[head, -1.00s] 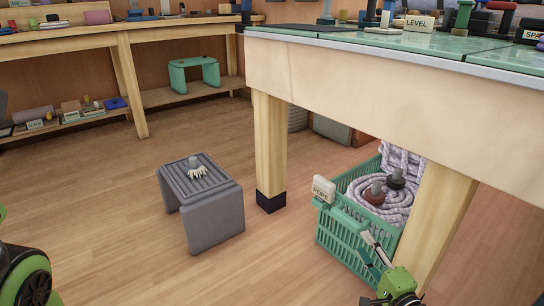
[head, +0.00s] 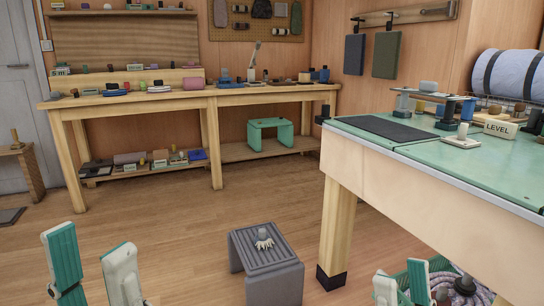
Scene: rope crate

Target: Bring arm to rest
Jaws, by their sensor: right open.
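My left gripper (head: 92,268) is at the bottom left, its two fingers pointing up and spread apart with nothing between them, over the floor. My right gripper (head: 402,284) is at the bottom right, with its fingers up, parted and empty.
A grey stool (head: 268,268) with a small pale item on top stands between the grippers. The green-topped table (head: 430,185) and its leg (head: 336,235) are at right. A long wooden bench (head: 150,105) runs along the back. The floor at left centre is clear.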

